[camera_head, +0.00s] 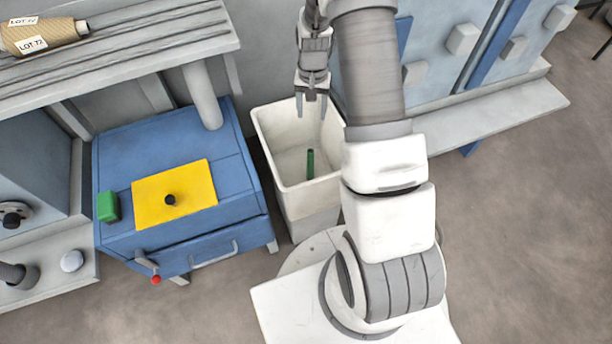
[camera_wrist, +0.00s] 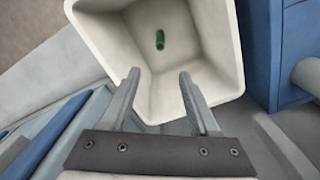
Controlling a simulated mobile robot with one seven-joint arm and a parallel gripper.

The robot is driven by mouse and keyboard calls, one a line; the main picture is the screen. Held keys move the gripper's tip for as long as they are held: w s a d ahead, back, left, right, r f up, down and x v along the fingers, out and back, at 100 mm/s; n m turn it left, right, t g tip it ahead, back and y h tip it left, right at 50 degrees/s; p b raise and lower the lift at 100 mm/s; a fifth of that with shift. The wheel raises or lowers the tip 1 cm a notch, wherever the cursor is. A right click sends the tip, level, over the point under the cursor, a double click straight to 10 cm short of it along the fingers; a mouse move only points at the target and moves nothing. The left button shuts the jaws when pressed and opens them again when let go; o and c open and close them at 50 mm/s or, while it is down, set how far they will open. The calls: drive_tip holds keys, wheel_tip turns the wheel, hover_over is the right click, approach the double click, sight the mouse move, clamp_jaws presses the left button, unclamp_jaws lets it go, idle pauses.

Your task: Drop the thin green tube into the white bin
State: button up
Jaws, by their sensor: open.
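The thin green tube (camera_head: 310,164) is inside the white bin (camera_head: 264,125), low down in it. In the wrist view the tube (camera_wrist: 160,39) shows against the bin's pale inside, apart from my fingers. The white bin (camera_wrist: 236,60) opens upward beneath my gripper. My gripper (camera_head: 311,112) is above the bin's far part, fingers pointing down. In the wrist view my gripper (camera_wrist: 158,78) has its two fingers spread with nothing between them. It is open and empty.
A blue cabinet (camera_head: 150,150) stands left of the bin, with a yellow panel (camera_head: 190,182) and a green block (camera_head: 107,206) on it. A grey shelf (camera_head: 130,40) at upper left holds a labelled yarn cone (camera_head: 45,35). Blue-grey machinery stands behind; floor at right is clear.

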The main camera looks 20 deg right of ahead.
wheel_tip(320, 180, up, 13)
drive_tip(key=p, duration=0.2)
idle(0.4)
drive_tip(key=s+a+r+n+t+p, duration=0.1)
drive_tip(key=s+a+r+p, duration=0.15)
drive_tip(key=r, duration=0.45)
drive_tip(key=s+a+r+n+t+p, duration=0.1)
drive_tip(key=s+r+p, duration=0.15)
drive_tip(key=r, duration=0.45)
drive_tip(key=s+a+r+n+t+p, duration=0.15)
drive_tip(key=s+r, duration=0.25)
drive_tip(key=r, duration=0.4)
drive_tip(key=s+a+r+n+t+p, duration=0.1)
drive_tip(key=s+a+r+p, duration=0.1)
drive_tip(key=s+r, duration=0.3)
drive_tip(key=s+a+r+n+t+p, duration=0.1)
drive_tip(key=s+a+r+p, duration=0.1)
drive_tip(key=s+r, duration=0.3)
drive_tip(key=s+p, duration=0.1)
drive_tip(key=s, duration=0.3)
drive_tip(key=shift+s+a+r, duration=0.2)
drive_tip(key=shift+a+r, duration=0.05)
drive_tip(key=shift+a, duration=0.1)
drive_tip(key=shift+n, duration=0.25)
